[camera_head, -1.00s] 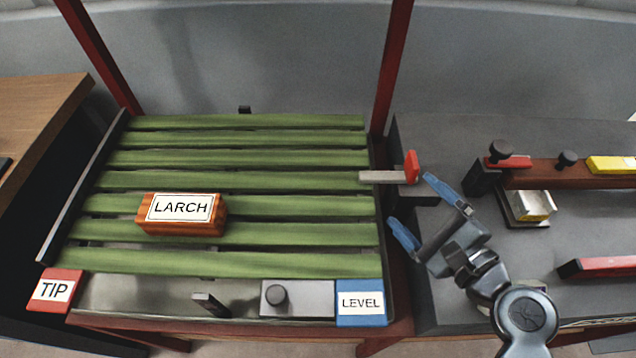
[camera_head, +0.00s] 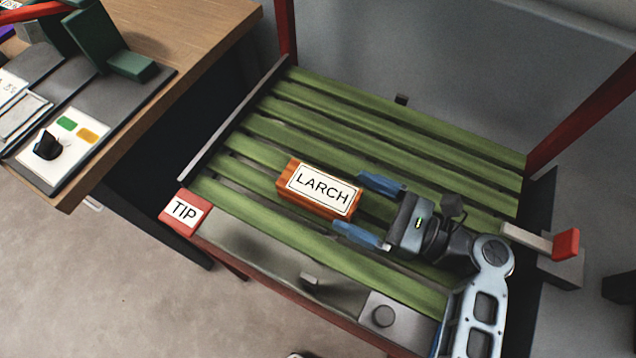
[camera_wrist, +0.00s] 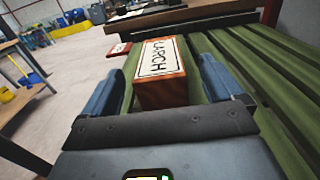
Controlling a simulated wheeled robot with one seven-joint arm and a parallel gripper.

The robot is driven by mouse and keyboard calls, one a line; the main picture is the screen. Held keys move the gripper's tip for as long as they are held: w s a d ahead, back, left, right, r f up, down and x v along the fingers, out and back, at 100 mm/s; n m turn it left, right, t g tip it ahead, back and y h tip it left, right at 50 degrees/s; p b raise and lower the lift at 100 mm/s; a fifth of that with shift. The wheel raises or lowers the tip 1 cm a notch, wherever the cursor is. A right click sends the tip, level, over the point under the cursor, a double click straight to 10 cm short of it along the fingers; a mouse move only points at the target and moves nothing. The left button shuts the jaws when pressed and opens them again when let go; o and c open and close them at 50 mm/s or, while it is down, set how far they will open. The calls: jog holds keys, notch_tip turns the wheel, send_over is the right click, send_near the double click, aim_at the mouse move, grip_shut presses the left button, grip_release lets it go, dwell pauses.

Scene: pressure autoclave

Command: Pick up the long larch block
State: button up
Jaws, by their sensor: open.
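The larch block (camera_head: 318,190) is an orange-brown wooden block with a white LARCH label on top. It lies on the green slatted rack (camera_head: 420,138), left of my gripper in the head view. My gripper (camera_head: 370,210) is open, with its two blue fingers pointing at the block's right end. In the wrist view the block (camera_wrist: 162,75) shows ahead, between the lines of the fingers (camera_wrist: 158,85). The fingers do not appear closed on it. Whether the fingertips overlap the block's near end is hard to tell.
A red TIP plate (camera_head: 184,212) is at the rack's left corner. A red-tipped lever (camera_head: 566,244) stands at the right. Red posts (camera_head: 590,115) rise at the back. A wooden table (camera_head: 205,50) with a control panel is at the upper left.

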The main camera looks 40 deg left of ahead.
aim_at(332, 192)
jog(key=p+x, duration=0.1)
jog(key=x, duration=0.4)
jog(key=shift+s+a+f, duration=0.15)
jog(key=shift+a+f, duration=0.05)
jog(key=shift+a, duration=0.1)
jog(key=shift+c, duration=0.2)
jog(key=c, duration=1.2)
